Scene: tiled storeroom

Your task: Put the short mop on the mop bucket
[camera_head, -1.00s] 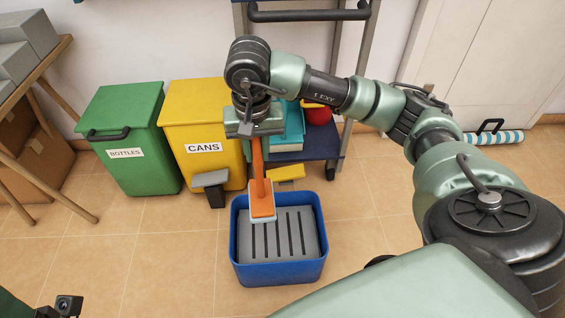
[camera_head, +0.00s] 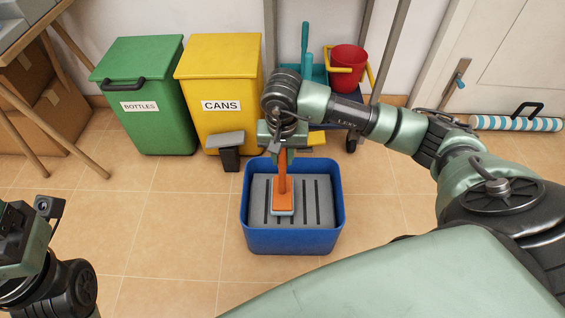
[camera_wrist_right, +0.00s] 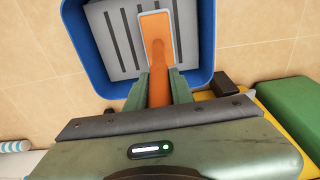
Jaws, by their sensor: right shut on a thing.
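The short mop (camera_head: 283,196) has an orange handle and a flat orange head with a pale pad underneath. My right gripper (camera_head: 283,153) is shut on the upper handle, and the mop hangs head down. The mop bucket (camera_head: 292,240) is a blue tub with a grey slotted top. The mop head is over the slotted top, inside the rim; I cannot tell if they touch. The right wrist view shows the mop head (camera_wrist_right: 158,35) over the slats and the blue rim (camera_wrist_right: 80,50) around it. Part of my left gripper is at the lower left edge, its fingers hidden.
A green bottles bin (camera_head: 150,100) and a yellow cans bin (camera_head: 221,85) stand behind left. A grey-topped item (camera_head: 226,141) is in front of the cans bin. A red bucket (camera_head: 347,66) is on a cart behind. The floor (camera_head: 160,225) left of the bucket is clear.

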